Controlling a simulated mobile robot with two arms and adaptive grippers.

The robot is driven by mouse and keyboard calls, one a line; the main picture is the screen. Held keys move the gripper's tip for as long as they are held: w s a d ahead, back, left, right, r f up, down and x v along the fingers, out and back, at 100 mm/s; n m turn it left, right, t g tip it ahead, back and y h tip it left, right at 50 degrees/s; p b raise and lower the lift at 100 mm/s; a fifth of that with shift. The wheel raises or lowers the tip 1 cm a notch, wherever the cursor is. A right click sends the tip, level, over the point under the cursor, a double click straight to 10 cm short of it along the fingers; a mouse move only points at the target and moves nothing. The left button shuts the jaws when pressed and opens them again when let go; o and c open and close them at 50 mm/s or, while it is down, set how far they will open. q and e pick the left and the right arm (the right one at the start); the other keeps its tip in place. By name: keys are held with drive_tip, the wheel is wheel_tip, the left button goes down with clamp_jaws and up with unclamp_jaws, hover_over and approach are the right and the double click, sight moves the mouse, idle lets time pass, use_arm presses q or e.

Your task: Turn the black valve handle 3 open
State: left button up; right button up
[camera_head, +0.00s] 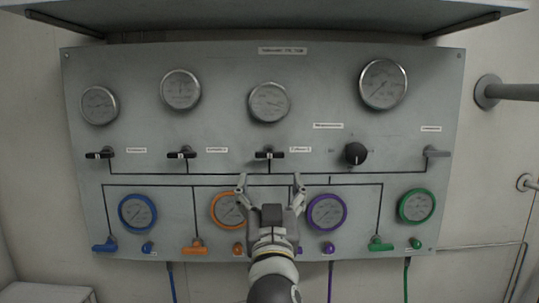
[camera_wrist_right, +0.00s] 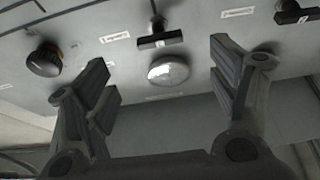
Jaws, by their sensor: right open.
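The black valve handle 3 (camera_head: 270,155) is the third black T-handle from the left on the grey panel, with its bar lying level. It also shows in the right wrist view (camera_wrist_right: 160,41), between the spread fingers in the picture. My right gripper (camera_head: 270,181) is open and empty, just below the handle in the head view. Its two fingers also show in the right wrist view (camera_wrist_right: 160,66). I see no contact with the handle. My left gripper is not in view.
Black handles (camera_head: 182,155) and (camera_head: 100,155) sit to the left; a round black knob (camera_head: 355,153) and a grey handle (camera_head: 437,152) sit to the right. Gauges line the panel (camera_head: 225,60) above. Coloured gauges and valves lie below, partly behind my arm. A shelf (camera_head: 270,15) overhangs the top.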

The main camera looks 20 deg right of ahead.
sight(270, 157)
drive_tip(key=p+x, duration=0.3)
drive_tip(key=x, duration=0.6)
drive_tip(key=shift+w+d+r, duration=0.1)
drive_tip(key=shift+w+r, duration=0.05)
drive_tip(key=shift+r, duration=0.1)
drive_tip(key=shift+w+d+r+p, duration=0.15)
drive_tip(key=shift+w+p, duration=0.15)
drive_tip(key=shift+w, duration=0.3)
drive_tip(key=shift+c, duration=0.5)
drive_tip(key=c, duration=0.9)
